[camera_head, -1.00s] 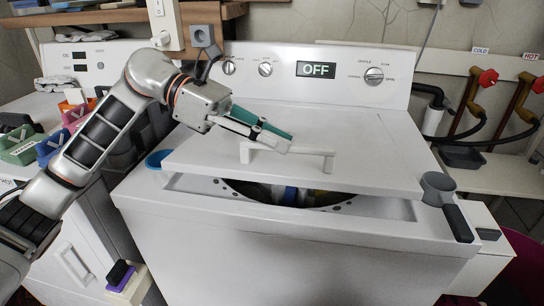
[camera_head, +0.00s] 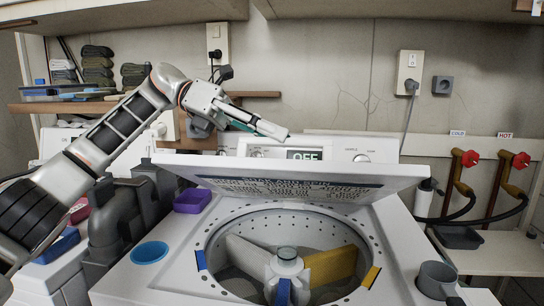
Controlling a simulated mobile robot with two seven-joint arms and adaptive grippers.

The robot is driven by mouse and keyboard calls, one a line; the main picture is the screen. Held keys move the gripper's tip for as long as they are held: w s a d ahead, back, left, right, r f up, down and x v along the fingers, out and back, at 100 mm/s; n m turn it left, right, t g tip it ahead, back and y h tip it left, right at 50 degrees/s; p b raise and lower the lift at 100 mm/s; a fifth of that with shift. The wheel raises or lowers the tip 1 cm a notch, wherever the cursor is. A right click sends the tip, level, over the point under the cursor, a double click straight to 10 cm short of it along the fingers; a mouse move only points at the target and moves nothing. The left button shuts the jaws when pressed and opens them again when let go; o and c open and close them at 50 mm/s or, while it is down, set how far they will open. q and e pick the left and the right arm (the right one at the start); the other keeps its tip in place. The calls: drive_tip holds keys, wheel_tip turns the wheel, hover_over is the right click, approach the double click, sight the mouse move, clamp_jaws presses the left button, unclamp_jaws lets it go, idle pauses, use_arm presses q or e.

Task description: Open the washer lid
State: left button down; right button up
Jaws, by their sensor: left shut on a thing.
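The washer (camera_head: 190,228) is a white top loader. Its lid (camera_head: 330,187) is partly raised and tilted, hinged at the back, with the labelled underside facing me. The drum (camera_head: 300,213) below is exposed, with a central post (camera_head: 287,262) and fins. My left gripper (camera_head: 272,130) reaches from the left over the raised lid edge, on its far side, and is shut. The lid handle it holds is hidden behind the lid. My right gripper is not in view.
A blue round cup (camera_head: 150,252) sits at the washer's left front corner and a grey cup (camera_head: 436,279) at the right. A purple tray (camera_head: 193,200) stands left of the lid. A shelf (camera_head: 240,94) and the control panel (camera_head: 352,149) are behind the lid.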

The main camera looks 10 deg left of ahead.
use_arm(q)
drive_tip(key=shift+w+r, duration=0.65)
drive_tip(key=shift+b, duration=0.3)
drive_tip(key=c, duration=2)
unclamp_jaws()
drive_tip(key=shift+w, duration=0.1)
drive_tip(key=shift+o, duration=0.2)
drive_tip(key=v, duration=0.7)
drive_tip(key=shift+a, duration=0.25)
